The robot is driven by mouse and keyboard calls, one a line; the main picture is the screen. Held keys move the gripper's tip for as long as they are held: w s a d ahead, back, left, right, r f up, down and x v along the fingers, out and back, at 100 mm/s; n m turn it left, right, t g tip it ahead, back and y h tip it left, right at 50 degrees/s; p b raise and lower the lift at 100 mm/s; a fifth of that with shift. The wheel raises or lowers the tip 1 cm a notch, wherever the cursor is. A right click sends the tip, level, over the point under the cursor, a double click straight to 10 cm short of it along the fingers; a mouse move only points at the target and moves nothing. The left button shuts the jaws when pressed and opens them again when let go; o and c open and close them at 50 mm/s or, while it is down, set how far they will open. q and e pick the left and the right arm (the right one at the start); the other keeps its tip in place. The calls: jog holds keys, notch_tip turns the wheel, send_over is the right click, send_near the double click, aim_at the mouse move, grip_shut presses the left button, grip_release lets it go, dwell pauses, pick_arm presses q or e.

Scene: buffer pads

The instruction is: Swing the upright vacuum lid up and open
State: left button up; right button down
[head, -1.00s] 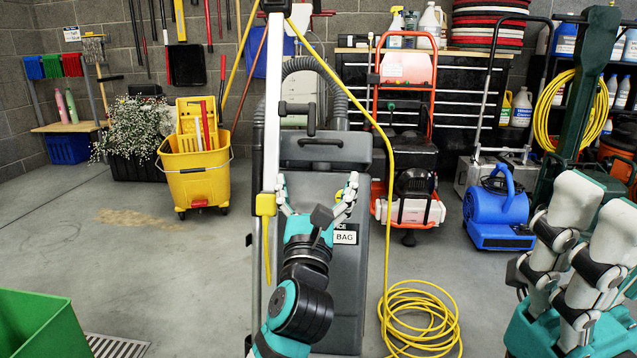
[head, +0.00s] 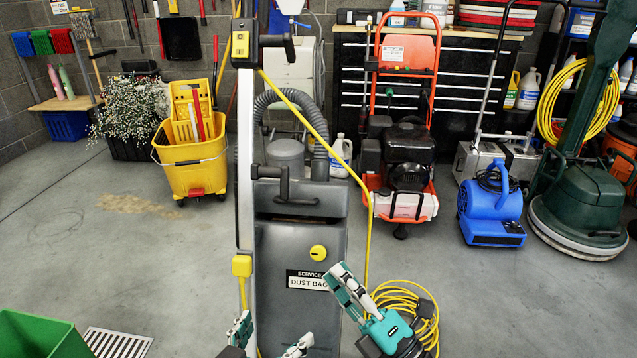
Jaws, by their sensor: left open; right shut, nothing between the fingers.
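The upright vacuum (head: 297,250) stands in the middle of the head view, dark grey, with a yellow knob and a "SERVICE DUST BAG" label on its front. Its lid (head: 325,200), the grey top part with a black handle, looks down and closed, with a dark gap below its front edge. My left gripper (head: 269,337) is at the bottom edge, low in front of the vacuum, its fingers apart and empty. My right gripper (head: 343,284) is shut and empty, in front of the vacuum's lower right side. Neither visibly touches the lid.
A yellow cord (head: 368,230) hangs along the vacuum's right side to a coil (head: 405,300) on the floor. A yellow mop bucket (head: 192,160), an orange machine (head: 405,165) and a blue blower (head: 490,212) stand behind. A green bin (head: 40,335) is at lower left.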

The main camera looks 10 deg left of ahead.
notch_tip(320, 180, down, 2)
jog(key=w+n+h, duration=0.1)
jog(key=g, duration=0.1)
send_near(289, 201)
jog(key=s+a, duration=0.1)
jog(key=a, duration=0.2)
jog(key=w, duration=0.1)
jog(key=w+r, duration=0.1)
jog(key=w, duration=0.1)
jog(key=shift+w+a+r, duration=0.1)
jog(key=shift+w+a, duration=0.1)
jog(key=shift+w, duration=0.1)
pick_arm(q)
jog(key=a, duration=0.1)
jog(key=a+y, duration=0.1)
jog(key=a+m+y, duration=0.1)
jog(key=shift+s+f+g, duration=0.3)
jog(key=shift+s+f, duration=0.05)
jog(key=shift+s, duration=0.05)
pick_arm(e)
jog(key=shift+r, duration=0.1)
